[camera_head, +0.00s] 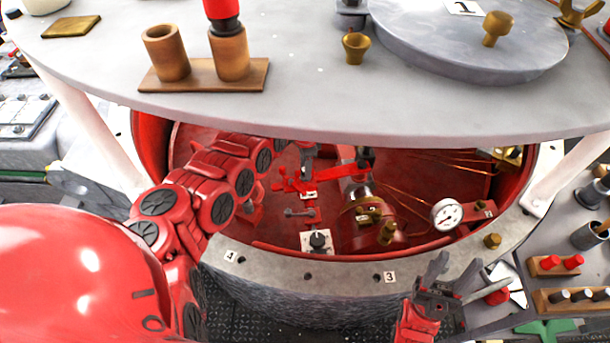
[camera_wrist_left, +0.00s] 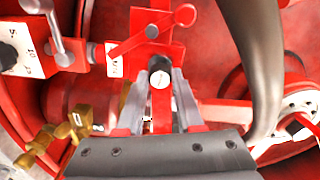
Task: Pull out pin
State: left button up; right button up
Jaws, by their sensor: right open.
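In the left wrist view a small dark cylinder with a pale round face (camera_wrist_left: 160,73), perhaps the pin, stands beside a red lever (camera_wrist_left: 150,32) with round knobs. My left gripper (camera_wrist_left: 161,88) reaches to it, one grey finger on either side. I cannot tell whether the fingers touch it. In the head view my left arm enters the red well (camera_head: 205,205), and its gripper is not clearly seen below the tabletop edge. The red lever (camera_head: 292,184) also shows there. My right gripper (camera_head: 464,276) is open and empty outside the well's front right rim.
A round grey tabletop (camera_head: 400,115) overhangs the well. Inside are a dial knob on a white plate (camera_head: 317,240), brass valves (camera_head: 387,233), a gauge (camera_head: 446,214) and thin copper lines. The well's grey rim (camera_head: 310,265) carries numbered holes. Side benches hold small parts.

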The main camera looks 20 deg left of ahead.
pick_arm(q)
grip_shut()
jog(key=shift+r+p, duration=2.25)
jog(key=shift+r, duration=0.5)
